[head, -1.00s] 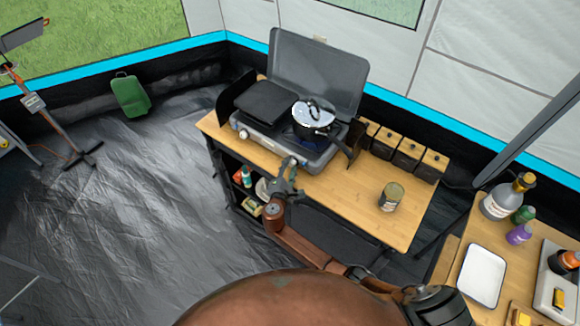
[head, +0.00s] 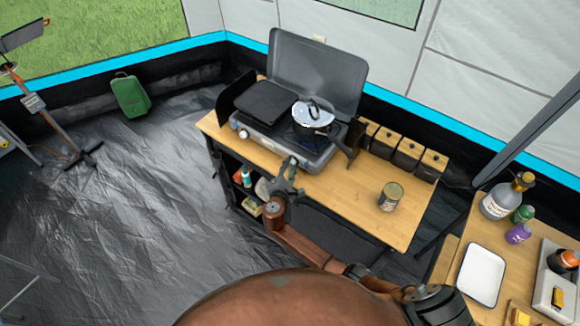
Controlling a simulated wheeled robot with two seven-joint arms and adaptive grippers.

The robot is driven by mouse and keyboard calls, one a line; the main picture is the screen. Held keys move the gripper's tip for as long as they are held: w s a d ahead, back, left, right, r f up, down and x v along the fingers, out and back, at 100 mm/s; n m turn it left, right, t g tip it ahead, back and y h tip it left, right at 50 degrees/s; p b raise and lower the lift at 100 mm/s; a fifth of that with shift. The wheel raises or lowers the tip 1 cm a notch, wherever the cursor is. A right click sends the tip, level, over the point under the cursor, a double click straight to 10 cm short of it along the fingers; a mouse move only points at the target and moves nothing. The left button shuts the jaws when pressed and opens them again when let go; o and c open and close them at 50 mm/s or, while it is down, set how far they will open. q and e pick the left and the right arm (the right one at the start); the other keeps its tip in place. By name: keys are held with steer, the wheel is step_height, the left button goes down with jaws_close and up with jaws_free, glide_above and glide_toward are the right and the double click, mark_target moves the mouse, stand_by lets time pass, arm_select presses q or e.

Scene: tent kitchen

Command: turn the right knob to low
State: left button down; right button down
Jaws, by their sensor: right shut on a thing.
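The grey camp stove (head: 318,160) stands on the wooden table with its lid raised. Its left knob (head: 243,134) shows pale at the left of the front panel. My right gripper (head: 291,163) reaches up to the right part of the stove's front panel, where it is shut on the right knob. The fingers hide that knob, so its setting cannot be read. My left gripper is out of view.
A lidded pot (head: 312,116) sits on the right burner and a black griddle (head: 267,101) on the left. A can (head: 391,196) stands on the table (head: 345,205) at right, with several canisters (head: 408,153) behind. Shelves hold small items below the stove.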

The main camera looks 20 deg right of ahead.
steer(key=shift+r+n+p, duration=0.25)
steer(key=shift+n+p, duration=0.05)
steer(key=shift+p, duration=0.25)
steer(key=n+g+p, duration=0.1)
steer(key=p, duration=0.1)
steer(key=n+g+p, duration=0.1)
steer(key=p, duration=0.2)
steer(key=shift+w+a+r+n+h, duration=0.1)
steer(key=shift+r+n+h, duration=0.2)
steer(key=shift+h, duration=0.1)
steer(key=shift+w+f+n+g+p, duration=0.15)
steer(key=shift+n+g+p, duration=0.55)
steer(key=shift+n+p, duration=0.35)
steer(key=shift+a+n+g+h+p, duration=0.15)
steer(key=shift+n+g+h+p, duration=0.2)
steer(key=shift+g+h, duration=0.2)
steer(key=shift+w+n, duration=0.1)
steer(key=shift+n, duration=0.2)
steer(key=shift+f+n+g+h+b, duration=0.2)
steer(key=shift+n+g+h+b, duration=0.4)
steer(key=shift+n+b, duration=0.2)
steer(key=shift+w+a+n+g+h+b, duration=0.1)
steer(key=shift+n+g+h+b, duration=0.35)
steer(key=shift+n+g+b, duration=0.5)
steer(key=shift+r+b, duration=0.1)
steer(key=shift+b, duration=0.3)
